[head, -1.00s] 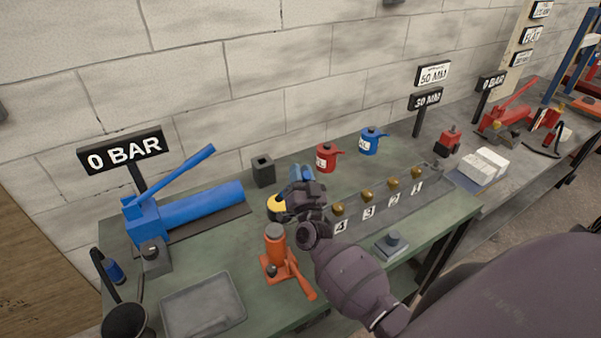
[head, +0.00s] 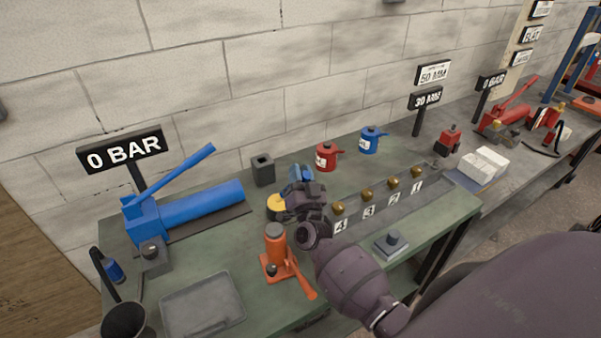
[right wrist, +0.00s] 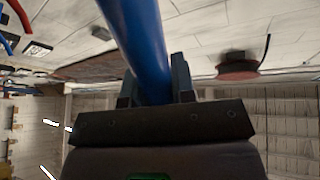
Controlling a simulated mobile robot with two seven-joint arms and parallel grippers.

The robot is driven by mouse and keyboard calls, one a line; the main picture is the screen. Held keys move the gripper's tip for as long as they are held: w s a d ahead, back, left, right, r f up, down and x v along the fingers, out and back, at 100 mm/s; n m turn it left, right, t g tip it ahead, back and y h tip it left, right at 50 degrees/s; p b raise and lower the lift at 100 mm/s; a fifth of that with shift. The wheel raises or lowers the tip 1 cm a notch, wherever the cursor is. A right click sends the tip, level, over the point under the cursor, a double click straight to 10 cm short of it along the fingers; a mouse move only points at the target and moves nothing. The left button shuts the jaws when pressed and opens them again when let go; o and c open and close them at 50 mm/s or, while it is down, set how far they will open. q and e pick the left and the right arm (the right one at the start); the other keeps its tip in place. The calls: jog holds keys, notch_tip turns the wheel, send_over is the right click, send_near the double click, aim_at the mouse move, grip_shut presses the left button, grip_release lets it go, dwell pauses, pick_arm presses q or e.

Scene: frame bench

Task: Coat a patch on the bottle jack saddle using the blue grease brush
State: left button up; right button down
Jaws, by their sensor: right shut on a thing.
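The orange bottle jack (head: 277,262) stands upright on the green bench, with a grey round saddle (head: 274,230) on top. My right gripper (head: 295,187) is behind and slightly right of the saddle, apart from it in the picture. It is shut on the blue grease brush (head: 307,173), mostly hidden by the gripper in the head view. In the right wrist view the brush's blue handle (right wrist: 138,40) runs between the fingers; its bristles are not visible. A round yellow-topped thing (head: 276,204) sits beside the gripper, partly covered; I cannot tell whether the brush touches it. My left gripper is not in view.
A blue pump (head: 190,210) stands at the left, a grey tray (head: 202,303) at the front. A numbered rack (head: 345,228) with brass pieces lies to the right. Red (head: 326,157) and blue (head: 369,140) cans and a dark block (head: 263,170) stand behind.

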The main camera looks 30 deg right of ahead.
jog(key=shift+r+p, duration=1.5)
jog(key=shift+r, duration=0.25)
notch_tip(320, 180, up, 3)
jog(key=shift+f+p, duration=0.2)
jog(key=shift+p, duration=1.05)
jog(key=shift+r, duration=0.25)
jog(key=shift+r+p, duration=0.15)
jog(key=shift+p, duration=0.25)
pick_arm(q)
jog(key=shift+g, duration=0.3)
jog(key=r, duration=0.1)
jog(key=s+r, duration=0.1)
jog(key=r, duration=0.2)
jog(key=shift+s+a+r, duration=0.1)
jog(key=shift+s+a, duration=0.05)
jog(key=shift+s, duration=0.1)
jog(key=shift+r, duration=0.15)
